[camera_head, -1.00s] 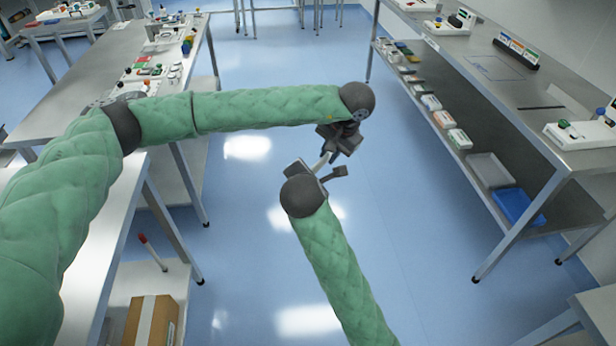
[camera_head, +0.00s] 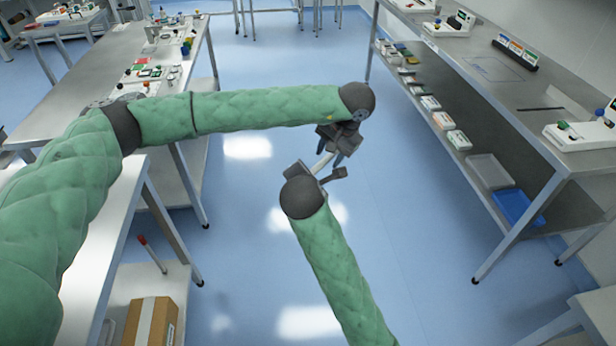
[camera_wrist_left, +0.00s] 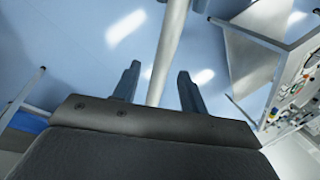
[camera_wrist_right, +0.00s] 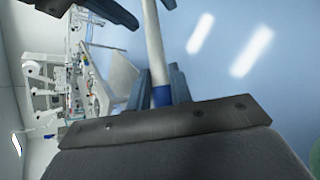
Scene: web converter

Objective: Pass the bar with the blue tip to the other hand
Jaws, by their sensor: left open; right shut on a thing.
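The pale bar (camera_head: 322,163) spans the gap between my two grippers, above the floor. My right gripper (camera_head: 319,171) is shut on it near its blue tip (camera_wrist_right: 161,96), which sits between the fingers in the right wrist view. My left gripper (camera_head: 331,151) is open at the other part of the bar. In the left wrist view, the bar (camera_wrist_left: 167,50) runs between the two spread left fingers (camera_wrist_left: 158,82), with gaps on both sides. The bar's far end is hidden below the left gripper's body in that view.
A bar with a red tip (camera_head: 152,254) leans at the lower left, near a cardboard box (camera_head: 152,322). A steel bench (camera_head: 470,75) with a shelf of trays stands at right, and a bench (camera_head: 95,105) at left. The blue floor between is clear.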

